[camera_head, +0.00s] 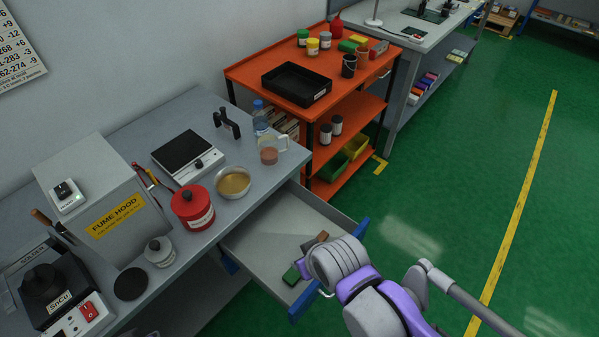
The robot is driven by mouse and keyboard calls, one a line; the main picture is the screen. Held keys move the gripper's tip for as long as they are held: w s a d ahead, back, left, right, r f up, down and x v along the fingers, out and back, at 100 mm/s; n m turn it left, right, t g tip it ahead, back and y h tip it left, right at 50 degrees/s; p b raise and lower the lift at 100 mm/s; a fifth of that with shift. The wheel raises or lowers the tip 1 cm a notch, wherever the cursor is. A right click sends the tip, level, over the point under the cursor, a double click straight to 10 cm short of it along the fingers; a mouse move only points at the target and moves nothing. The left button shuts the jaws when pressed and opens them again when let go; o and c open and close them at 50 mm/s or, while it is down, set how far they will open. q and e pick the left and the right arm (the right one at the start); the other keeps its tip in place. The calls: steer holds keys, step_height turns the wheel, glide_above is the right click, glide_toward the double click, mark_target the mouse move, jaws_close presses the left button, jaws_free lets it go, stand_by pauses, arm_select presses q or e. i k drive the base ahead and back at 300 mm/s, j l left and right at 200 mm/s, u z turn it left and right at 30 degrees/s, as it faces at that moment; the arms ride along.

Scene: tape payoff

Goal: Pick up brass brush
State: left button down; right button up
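A drawer (265,238) stands open below the grey bench. In it, next to my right gripper, lies a small brown and dark piece (321,237), partly hidden by my wrist. It may be the brass brush, but I cannot be sure. A green block (291,276) lies in the drawer's near corner. My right arm comes in from the lower right, and its gripper (304,262) is over the drawer's front part. Its fingers are mostly hidden behind the wrist, so I cannot see whether they hold anything. My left gripper is not in view.
On the bench (225,208) stand a red pot (192,207), a bowl of amber stuff (233,182), a hot plate (187,155), a beaker (269,152) and a fume hood box (104,212). An orange cart (245,73) stands behind the drawer. The green floor at right is clear.

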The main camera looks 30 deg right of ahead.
mark_target(323, 236)
steer(key=z, duration=1.65)
